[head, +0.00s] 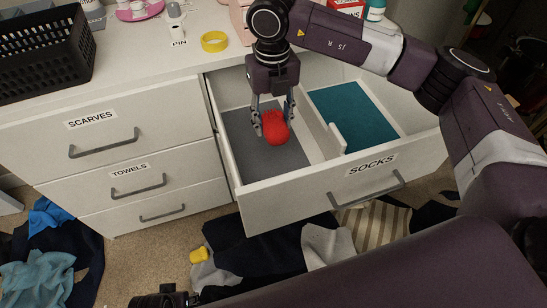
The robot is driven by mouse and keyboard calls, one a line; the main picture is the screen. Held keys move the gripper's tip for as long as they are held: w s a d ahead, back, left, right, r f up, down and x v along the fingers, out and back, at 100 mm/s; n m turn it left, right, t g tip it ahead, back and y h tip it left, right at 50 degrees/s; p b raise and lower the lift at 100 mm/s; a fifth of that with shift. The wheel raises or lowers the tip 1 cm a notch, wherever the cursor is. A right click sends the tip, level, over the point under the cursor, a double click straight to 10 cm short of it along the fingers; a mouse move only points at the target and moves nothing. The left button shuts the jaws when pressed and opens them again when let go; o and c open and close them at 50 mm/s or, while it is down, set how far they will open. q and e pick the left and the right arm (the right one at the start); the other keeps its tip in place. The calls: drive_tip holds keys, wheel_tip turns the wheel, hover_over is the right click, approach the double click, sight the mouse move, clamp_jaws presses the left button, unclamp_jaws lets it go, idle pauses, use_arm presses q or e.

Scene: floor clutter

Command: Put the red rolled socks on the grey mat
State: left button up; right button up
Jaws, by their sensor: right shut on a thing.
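The red rolled socks (275,128) are a bright red bundle over the left compartment of the open drawer labelled SOCKS. My right gripper (273,118) points down into this compartment and is shut on the red rolled socks, with its fingers on either side of the bundle. The grey mat (248,148) lines the floor of the left compartment, and the socks hide part of it. I cannot tell whether the socks touch the mat.
A divider (318,128) separates the grey mat from a teal mat (352,118). The closed SCARVES drawer (105,120) and TOWELS drawer (150,182) are at the left. A black basket (45,60) and yellow ring (214,41) stand on top. Clothes (255,250) litter the floor.

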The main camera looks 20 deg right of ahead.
drive_tip(key=b, duration=0.1)
approach(273, 162)
wheel_tip(273, 162, down, 5)
drive_tip(key=shift+s+f, duration=0.1)
drive_tip(key=shift+f, duration=0.45)
use_arm(q)
drive_tip(key=r, duration=0.2)
drive_tip(key=w+r, duration=0.1)
drive_tip(key=r, duration=0.2)
drive_tip(key=shift+r, duration=0.15)
drive_tip(key=shift+r, duration=0.1)
drive_tip(key=shift+r+b, duration=0.3)
drive_tip(key=shift+b, duration=0.05)
use_arm(e)
drive_tip(key=shift+f, duration=0.15)
drive_tip(key=o, duration=1.2)
use_arm(q)
drive_tip(key=shift+w+r+t, duration=0.1)
drive_tip(key=shift+r+t, duration=0.1)
drive_tip(key=shift+t, duration=0.1)
